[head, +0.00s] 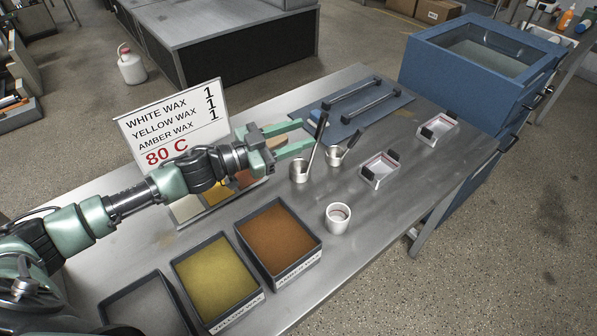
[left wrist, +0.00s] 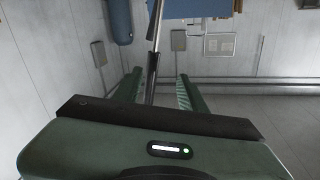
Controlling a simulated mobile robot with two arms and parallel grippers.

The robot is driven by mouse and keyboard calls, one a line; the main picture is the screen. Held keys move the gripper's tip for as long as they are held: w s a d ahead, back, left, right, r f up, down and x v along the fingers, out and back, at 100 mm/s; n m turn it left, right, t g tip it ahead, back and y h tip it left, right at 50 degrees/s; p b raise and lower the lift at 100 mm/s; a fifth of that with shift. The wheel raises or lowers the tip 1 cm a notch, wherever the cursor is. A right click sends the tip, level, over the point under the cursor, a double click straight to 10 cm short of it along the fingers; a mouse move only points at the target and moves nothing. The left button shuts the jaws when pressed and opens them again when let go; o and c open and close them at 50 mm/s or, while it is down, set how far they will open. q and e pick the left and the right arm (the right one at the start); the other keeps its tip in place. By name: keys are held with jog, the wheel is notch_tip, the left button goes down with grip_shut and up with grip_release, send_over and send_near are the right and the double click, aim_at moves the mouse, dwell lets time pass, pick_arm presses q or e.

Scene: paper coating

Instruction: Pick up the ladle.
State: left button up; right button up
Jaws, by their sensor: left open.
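A steel ladle (head: 299,173) stands upright on the metal table, its black-topped handle (head: 320,130) leaning up and to the right. A second, similar steel cup with a dark handle (head: 335,156) stands just right of it. My left gripper (head: 308,135) is open, its green fingers pointing right at the first ladle's upper handle. In the left wrist view, a dark handle (left wrist: 152,68) runs up between the two open fingers (left wrist: 159,82). I cannot tell whether it touches either finger. My right gripper is not in view.
Trays of yellow wax (head: 213,276) and amber wax (head: 279,240) stand at the front. A white cup (head: 338,217) and two small trays with black grips (head: 380,170) (head: 437,129) are to the right. A sign (head: 174,124) stands behind my arm. A blue mat (head: 350,108) holds two bars.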

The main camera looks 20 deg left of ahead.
pick_arm(q)
jog(key=shift+s+d+f, duration=0.25)
jog(key=shift+d, duration=0.35)
jog(key=shift+w+d, duration=0.25)
jog(key=shift+d, duration=0.1)
jog(key=p+x, duration=0.2)
jog(key=x, duration=0.4)
jog(key=shift+w+d+f+p, duration=0.15)
jog(key=shift+w+f+p, duration=0.1)
jog(key=shift+w+p, duration=0.15)
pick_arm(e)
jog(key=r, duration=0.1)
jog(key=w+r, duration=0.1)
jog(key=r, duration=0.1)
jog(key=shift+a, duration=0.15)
pick_arm(q)
grip_shut()
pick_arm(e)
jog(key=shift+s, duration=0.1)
